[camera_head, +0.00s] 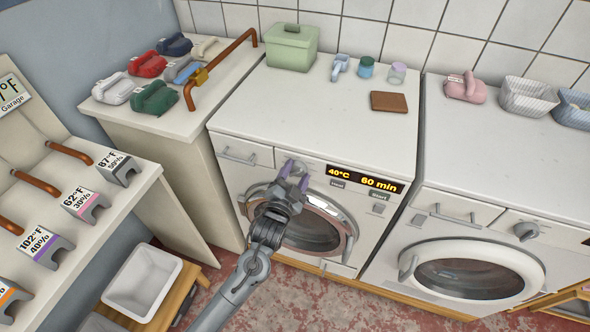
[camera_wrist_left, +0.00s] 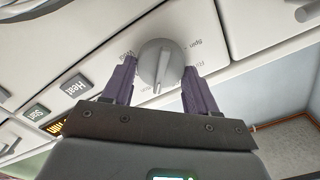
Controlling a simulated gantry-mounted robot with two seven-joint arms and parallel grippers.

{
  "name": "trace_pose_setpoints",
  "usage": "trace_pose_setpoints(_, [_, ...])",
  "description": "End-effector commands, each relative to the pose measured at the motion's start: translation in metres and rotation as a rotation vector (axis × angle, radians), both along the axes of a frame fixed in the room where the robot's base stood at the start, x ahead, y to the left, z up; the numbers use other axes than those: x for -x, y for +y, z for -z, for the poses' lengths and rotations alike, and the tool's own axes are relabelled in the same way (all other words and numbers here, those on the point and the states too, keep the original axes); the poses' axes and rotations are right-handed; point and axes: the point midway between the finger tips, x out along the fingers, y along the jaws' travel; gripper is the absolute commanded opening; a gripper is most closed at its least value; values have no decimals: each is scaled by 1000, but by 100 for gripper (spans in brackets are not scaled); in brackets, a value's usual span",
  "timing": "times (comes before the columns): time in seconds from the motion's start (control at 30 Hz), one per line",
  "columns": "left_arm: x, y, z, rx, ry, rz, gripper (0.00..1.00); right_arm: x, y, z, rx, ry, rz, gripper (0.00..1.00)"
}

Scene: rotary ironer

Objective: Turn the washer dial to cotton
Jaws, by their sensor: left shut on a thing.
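The washer (camera_head: 335,135) is the left of two white machines in the head view. Its panel has a lit display (camera_head: 365,179) reading 40°C and 60 min. My left gripper (camera_head: 296,180) is at this panel, left of the display. The washer dial (camera_wrist_left: 158,66) is a grey-white knob with a raised grip, between my two purple fingers in the left wrist view. My left gripper is shut on it. Small labels ring the dial; one reads "Spin", the others are partly hidden or too small to read. In the head view my gripper largely covers the dial.
Heat (camera_head: 338,185) and Start (camera_head: 379,197) buttons sit below the display. The round door (camera_head: 310,230) lies below my gripper. A second machine (camera_head: 480,265) with its own knob (camera_head: 526,231) stands right. A green box (camera_head: 292,47), jars and a brown pad (camera_head: 388,102) rest on top.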

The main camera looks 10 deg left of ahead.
Motion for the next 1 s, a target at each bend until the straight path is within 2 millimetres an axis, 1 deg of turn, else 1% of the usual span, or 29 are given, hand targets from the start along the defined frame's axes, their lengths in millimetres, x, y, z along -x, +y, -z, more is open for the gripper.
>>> trace_pose_setpoints(0.03, [0,0,-1,-20,-1,-1,28,0,0,-4,0,0,0,0])
trace_pose_setpoints(0.2, [0,0,0,-61,-9,0,28,0,0,-6,0,0,0,0])
trace_pose_setpoints(0.67, [0,0,1,-75,-11,-1,28,0,0,-7,0,0,0,0])
trace_pose_setpoints(0.7, [0,0,1,-74,-11,-1,61,0,0,-7,0,0,0,0])
trace_pose_setpoints(0.83, [0,0,1,-74,-12,-1,81,0,0,-7,0,0,0,0])
trace_pose_setpoints(1.0, [0,0,1,-74,-12,-1,81,0,0,-7,0,1,0,0])
